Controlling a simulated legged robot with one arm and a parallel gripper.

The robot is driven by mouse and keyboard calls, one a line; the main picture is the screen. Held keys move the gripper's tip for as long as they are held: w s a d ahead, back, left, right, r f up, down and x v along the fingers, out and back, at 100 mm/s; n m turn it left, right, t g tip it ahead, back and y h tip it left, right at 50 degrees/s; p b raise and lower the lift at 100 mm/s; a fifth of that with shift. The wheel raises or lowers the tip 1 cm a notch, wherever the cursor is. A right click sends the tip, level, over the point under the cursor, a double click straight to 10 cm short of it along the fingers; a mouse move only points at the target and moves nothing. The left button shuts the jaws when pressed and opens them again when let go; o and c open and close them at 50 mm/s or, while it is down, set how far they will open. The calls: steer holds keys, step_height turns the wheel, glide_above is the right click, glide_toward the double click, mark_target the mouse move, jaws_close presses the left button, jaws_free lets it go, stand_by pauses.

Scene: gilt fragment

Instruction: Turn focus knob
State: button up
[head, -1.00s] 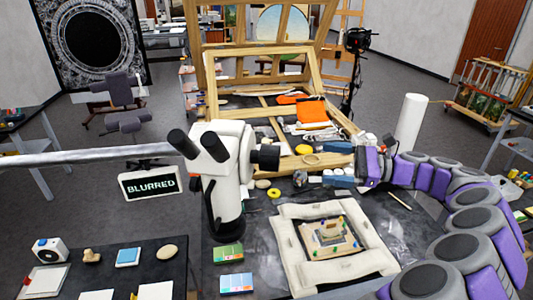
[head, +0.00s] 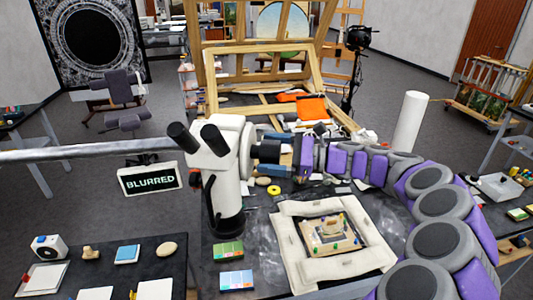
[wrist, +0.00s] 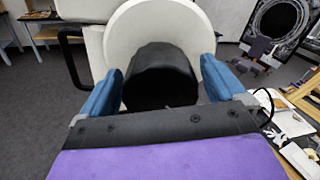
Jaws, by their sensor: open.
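The white microscope (head: 228,175) stands on the dark table with its two black eyepieces pointing up to the left. Its black focus knob (head: 266,151) sticks out to the right. My gripper (head: 270,151) reaches in from the right at the knob's height. In the wrist view the knob (wrist: 160,78) lies between the two blue fingers of my gripper (wrist: 162,88), which are open with one finger on each side. I cannot tell whether either finger touches it. A sign (head: 150,179) left of the microscope reads "BLURRED".
A padded white frame (head: 290,245) holding a small fragment lies on the table in front of my arm. Color cards (head: 229,251), a yellow ring (head: 274,190) and a white cylinder (head: 410,122) are nearby. A wooden easel (head: 315,75) stands behind.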

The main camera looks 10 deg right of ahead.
steer(key=shift+w+a, duration=0.25)
steer(key=shift+a, duration=0.35)
steer(key=shift+c, duration=0.4)
steer(key=c, duration=0.9)
steer(key=shift+r, duration=0.1)
steer(key=shift+c, duration=0.2)
